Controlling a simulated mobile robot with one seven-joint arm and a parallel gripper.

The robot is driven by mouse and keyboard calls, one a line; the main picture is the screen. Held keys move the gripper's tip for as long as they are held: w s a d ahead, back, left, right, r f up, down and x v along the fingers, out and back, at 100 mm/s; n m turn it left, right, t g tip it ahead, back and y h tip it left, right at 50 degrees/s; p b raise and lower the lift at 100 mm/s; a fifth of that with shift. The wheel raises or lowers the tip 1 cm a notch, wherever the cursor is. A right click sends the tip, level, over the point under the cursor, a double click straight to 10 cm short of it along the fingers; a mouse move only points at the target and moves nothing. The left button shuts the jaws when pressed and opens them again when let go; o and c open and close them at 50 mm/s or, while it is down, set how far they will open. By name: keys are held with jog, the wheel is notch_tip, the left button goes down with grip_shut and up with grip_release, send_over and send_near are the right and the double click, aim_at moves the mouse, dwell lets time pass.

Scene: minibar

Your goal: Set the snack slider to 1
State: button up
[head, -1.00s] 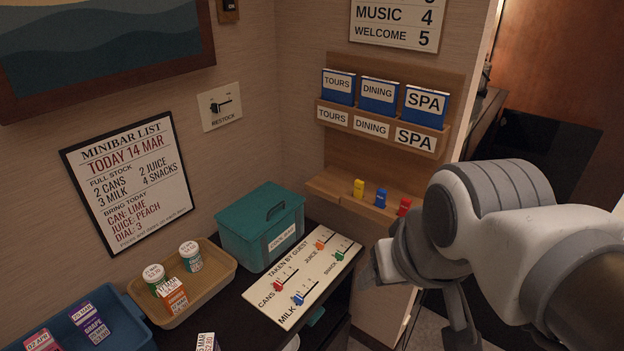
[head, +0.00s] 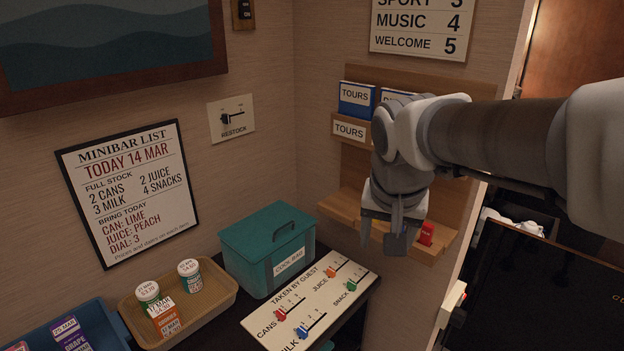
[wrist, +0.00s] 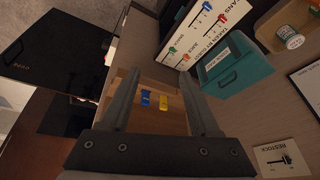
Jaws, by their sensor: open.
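The "Taken by guest" panel (head: 312,303) lies on the dark counter, with four labelled sliders. The snack slider's green knob (head: 350,286) is at the panel's right, next to the word SNACK. The scale marks beside it are too small to read. The panel shows at the top of the wrist view (wrist: 200,30), with the green knob (wrist: 172,50) near its lower left corner. My gripper (head: 390,244) is open and empty, pointing down, to the right of and above the panel, in front of the wooden rack. Its fingers (wrist: 157,75) are apart, with nothing between them.
The orange juice knob (head: 331,272), red cans knob (head: 280,314) and blue milk knob (head: 302,332) share the panel. A teal cool bag box (head: 245,255) stands behind it. The wooden rack (head: 345,205) with brochures and coloured pegs is close to my gripper. A tan tray (head: 225,292) sits left.

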jog(key=w+a+f+m+h+b, duration=0.1)
jog(key=w+a+f+m+b, duration=0.2)
jog(key=w+f, duration=0.6)
jog(key=m+g+h+b, duration=0.1)
jog(key=m+b, duration=0.1)
jog(key=b, duration=0.2)
send_near(352, 283)
jog(key=b+x, duration=0.4)
jog(key=x, duration=0.4)
jog(key=shift+w+f, duration=0.1)
jog(key=shift+f, duration=0.25)
grip_shut()
